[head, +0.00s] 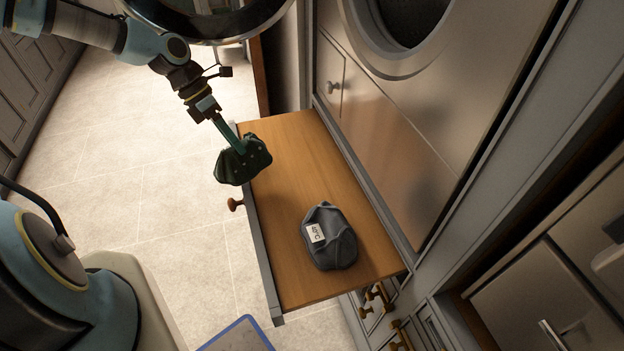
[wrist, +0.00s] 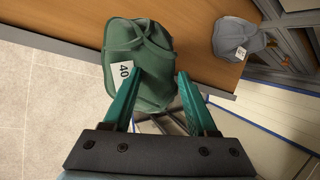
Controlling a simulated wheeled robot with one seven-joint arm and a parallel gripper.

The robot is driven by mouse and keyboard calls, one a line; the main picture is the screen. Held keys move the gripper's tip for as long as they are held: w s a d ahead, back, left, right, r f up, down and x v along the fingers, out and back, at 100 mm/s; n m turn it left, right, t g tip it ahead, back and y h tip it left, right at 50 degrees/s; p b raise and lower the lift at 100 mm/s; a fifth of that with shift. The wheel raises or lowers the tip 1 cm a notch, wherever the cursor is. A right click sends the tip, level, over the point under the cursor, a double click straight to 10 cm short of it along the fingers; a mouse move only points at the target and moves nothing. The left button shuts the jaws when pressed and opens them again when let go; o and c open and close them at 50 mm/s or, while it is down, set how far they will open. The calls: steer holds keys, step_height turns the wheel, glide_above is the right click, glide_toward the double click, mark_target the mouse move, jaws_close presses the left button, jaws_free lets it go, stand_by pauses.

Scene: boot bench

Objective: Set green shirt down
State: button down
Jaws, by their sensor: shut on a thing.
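The green shirt (head: 243,161) is a crumpled dark green bundle in the head view, hanging from my gripper (head: 238,147) at the left edge of a wooden pull-out shelf (head: 290,150). In the wrist view the green shirt (wrist: 145,45) carries a white tag reading 40. My gripper's teal fingers (wrist: 157,85) are on either side of its near part. Part of the bundle overlaps the shelf edge in the picture; I cannot tell whether it touches the wood.
A grey bundled garment (head: 331,240) with a white tag lies on the shelf's near part. The shelf's far and middle parts are bare. A round-doored machine (head: 400,110) stands right of the shelf. A blue-rimmed thing (head: 238,336) is on the floor below.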

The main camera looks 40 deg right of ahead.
steer(key=s+d+r+n+t+h+b, duration=0.1)
steer(key=s+d+r+n, duration=0.25)
steer(key=s+d, duration=0.25)
steer(key=s+d+r+n+t+h, duration=0.1)
steer(key=s+d+r+n+t, duration=0.1)
steer(key=s+d+n, duration=0.25)
steer(key=f+b, duration=0.1)
steer(key=f, duration=0.2)
steer(key=f+b, duration=0.1)
steer(key=f, duration=0.2)
steer(key=s+f+b, duration=0.1)
steer(key=f, duration=0.2)
steer(key=shift+d+f, duration=0.25)
steer(key=shift+d, duration=0.15)
steer(key=shift+c, duration=0.8)
jaws_free()
steer(key=shift+r, duration=0.1)
